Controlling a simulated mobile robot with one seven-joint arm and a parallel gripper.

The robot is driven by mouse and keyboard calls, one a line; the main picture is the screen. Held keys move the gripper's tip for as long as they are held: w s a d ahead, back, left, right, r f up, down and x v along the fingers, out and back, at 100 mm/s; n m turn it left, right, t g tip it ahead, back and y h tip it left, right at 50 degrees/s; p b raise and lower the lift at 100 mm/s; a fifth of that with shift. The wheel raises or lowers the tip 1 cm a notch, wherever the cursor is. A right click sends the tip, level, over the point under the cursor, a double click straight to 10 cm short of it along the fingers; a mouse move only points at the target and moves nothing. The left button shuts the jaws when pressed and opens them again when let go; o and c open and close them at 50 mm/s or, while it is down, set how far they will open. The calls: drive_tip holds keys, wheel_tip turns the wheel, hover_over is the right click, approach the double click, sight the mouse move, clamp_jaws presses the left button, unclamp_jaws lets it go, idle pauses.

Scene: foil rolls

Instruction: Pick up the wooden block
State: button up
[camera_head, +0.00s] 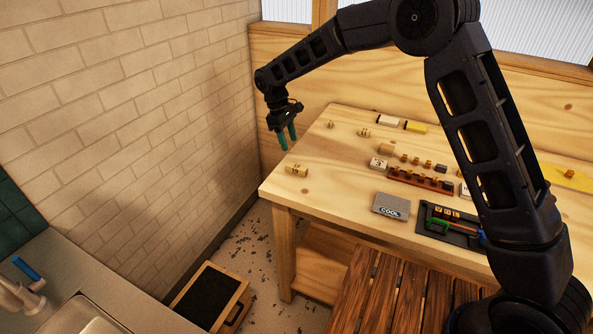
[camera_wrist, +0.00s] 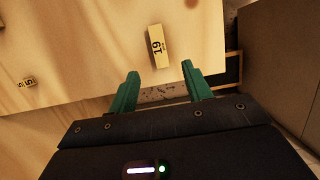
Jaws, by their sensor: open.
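A light wooden block (camera_head: 296,170) with dark numbers lies on the table near its left corner. My gripper (camera_head: 287,141) has green fingers and is above the table's left end, up and slightly left of the block in the head view. In the wrist view my gripper (camera_wrist: 160,80) is open, with nothing between its fingers. A smaller numbered block (camera_head: 364,132) lies further back, and another tiny one (camera_head: 331,125) is beside it.
The wooden table (camera_head: 318,203) has clear surface around the block. A brown rack (camera_head: 420,180) with pegs, a grey COOL box (camera_head: 390,206) and a dark tool tray (camera_head: 450,226) are to the right. A brick wall (camera_head: 150,120) stands at left.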

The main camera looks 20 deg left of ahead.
sight(296, 166)
drive_tip(key=shift+x, duration=5.5)
drive_tip(key=shift+w, duration=0.1)
drive_tip(key=c, duration=1.1)
